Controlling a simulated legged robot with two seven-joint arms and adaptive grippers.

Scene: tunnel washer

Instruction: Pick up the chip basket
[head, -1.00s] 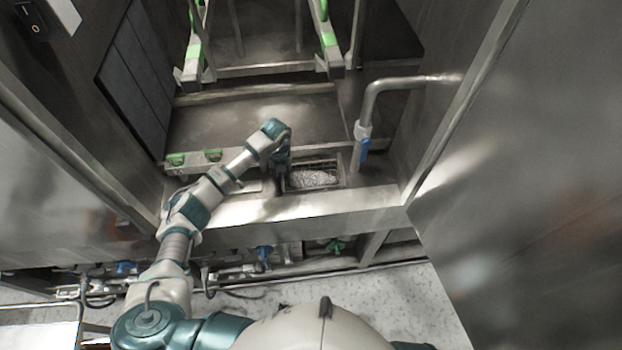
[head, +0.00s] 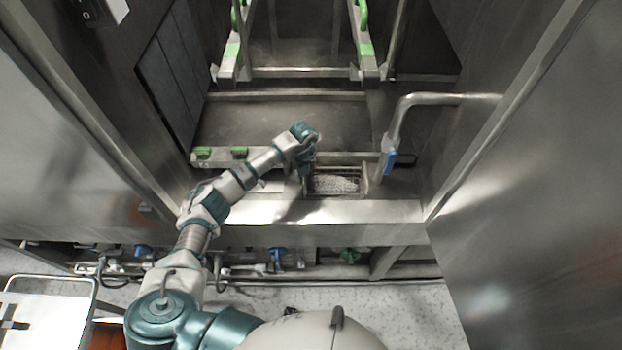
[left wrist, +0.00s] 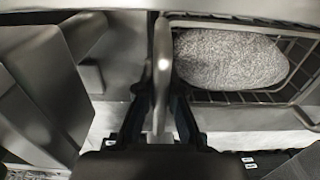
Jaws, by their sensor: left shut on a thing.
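The chip basket (head: 366,182) is a small wire basket in a recess behind the front metal ledge. A grey, speckled heap of chips (head: 336,185) lies in it. My left gripper (head: 308,186) reaches down at the basket's left end. In the left wrist view, the basket's wire side (left wrist: 240,97) and the chip heap (left wrist: 230,59) are at the right. There my left gripper (left wrist: 160,112) is shut on a pale upright strip (left wrist: 162,62) at the basket's left end, seemingly its handle. Whether the basket touches the floor below is hidden. My right gripper is out of view.
A bent metal pipe with a blue-handled valve (head: 389,160) stands right of the basket. The front ledge (head: 350,212) runs before it. Green-tipped rails (head: 365,58) stand behind. Steel panels close in on both sides. A white cart (head: 50,305) is at lower left.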

